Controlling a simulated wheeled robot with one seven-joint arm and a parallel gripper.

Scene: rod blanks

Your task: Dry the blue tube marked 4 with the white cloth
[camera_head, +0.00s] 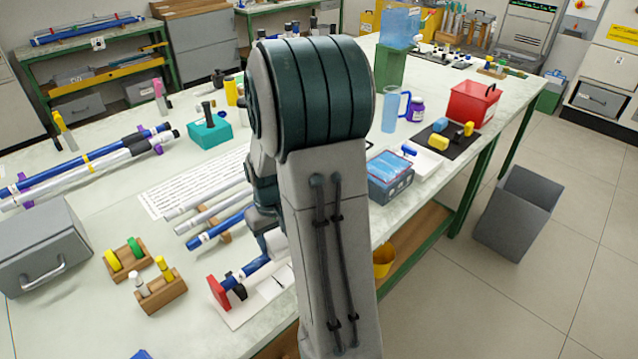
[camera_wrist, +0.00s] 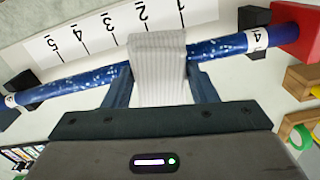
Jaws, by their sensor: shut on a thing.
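The blue tube marked 4 (camera_wrist: 80,82) runs across the wrist view, its white "4" label (camera_wrist: 256,40) near the right end. Pale droplets speckle it, mostly left of the cloth. Black supports (camera_wrist: 254,18) hold it, and a red block (camera_wrist: 300,28) stands at its marked end. My gripper (camera_wrist: 158,75) is shut on the white ribbed cloth (camera_wrist: 158,62), which lies over the tube's middle. The cloth's underside is hidden.
A scale sheet (camera_wrist: 85,38) lies behind the tube. Other blue and white rods (camera_head: 205,207) lie further back on the bench. Wooden holders (camera_head: 160,292) with coloured pieces and a grey drawer box (camera_head: 42,245) stand to the left. A blue-lined box (camera_head: 390,180) is right of my arm.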

